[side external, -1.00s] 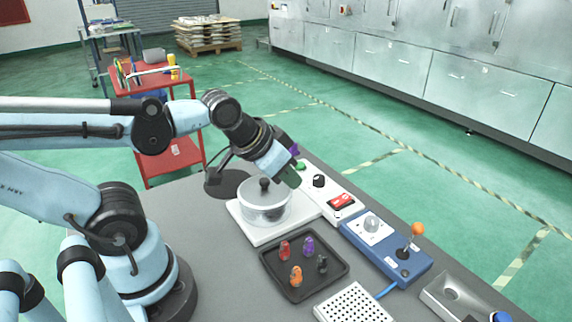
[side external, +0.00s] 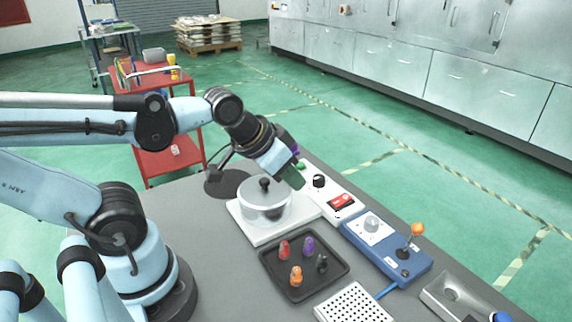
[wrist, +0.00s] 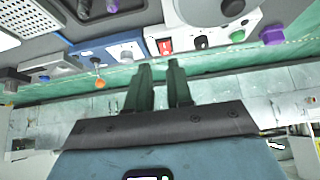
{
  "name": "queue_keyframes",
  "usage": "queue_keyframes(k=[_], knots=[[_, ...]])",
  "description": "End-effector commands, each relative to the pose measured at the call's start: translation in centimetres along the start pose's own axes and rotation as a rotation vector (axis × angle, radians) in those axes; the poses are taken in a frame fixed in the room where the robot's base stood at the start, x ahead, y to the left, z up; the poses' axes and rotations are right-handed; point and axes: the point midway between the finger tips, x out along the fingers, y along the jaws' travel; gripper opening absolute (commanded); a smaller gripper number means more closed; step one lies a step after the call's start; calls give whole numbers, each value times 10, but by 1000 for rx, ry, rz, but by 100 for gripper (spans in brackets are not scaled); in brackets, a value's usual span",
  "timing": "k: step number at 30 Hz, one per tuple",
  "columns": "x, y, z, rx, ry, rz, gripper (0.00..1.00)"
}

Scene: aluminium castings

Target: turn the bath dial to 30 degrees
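A white control panel beside the bath carries a black dial (side external: 319,181), a red switch (side external: 342,200) and a green button (side external: 301,165). The dial also shows in the wrist view (wrist: 201,42), between the red switch and the green button; its exact angle is too small to read. The lidded round bath (side external: 264,209) stands on a white base just left of the panel. My gripper (side external: 295,180) is above the panel, near the black dial and apart from it. In the wrist view my gripper (wrist: 159,66) has a gap between its two dark green fingers, with nothing held.
A blue box (side external: 385,246) with a grey dial (side external: 372,223) and an orange-topped lever (side external: 417,229) stands right of the panel. A black tray (side external: 273,270) holds several small coloured pieces. A purple object (wrist: 272,35) is beyond the green button. A white perforated plate (side external: 352,304) lies in front.

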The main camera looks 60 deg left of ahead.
Motion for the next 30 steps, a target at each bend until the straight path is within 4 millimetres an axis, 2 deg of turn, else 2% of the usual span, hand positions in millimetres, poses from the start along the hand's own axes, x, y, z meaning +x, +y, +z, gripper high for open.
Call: queue_keyframes(k=[1, 7, 14, 21, 30], knots=[[-1, -2, -5, 13, -12, -4, 29], [-1, -15, -37, 145, -121, -16, 60], [12, -36, -77, 330, -280, 3, 60], [40, -61, -108, 510, -438, 66, 60], [68, -83, -122, 646, -555, 147, 60]])
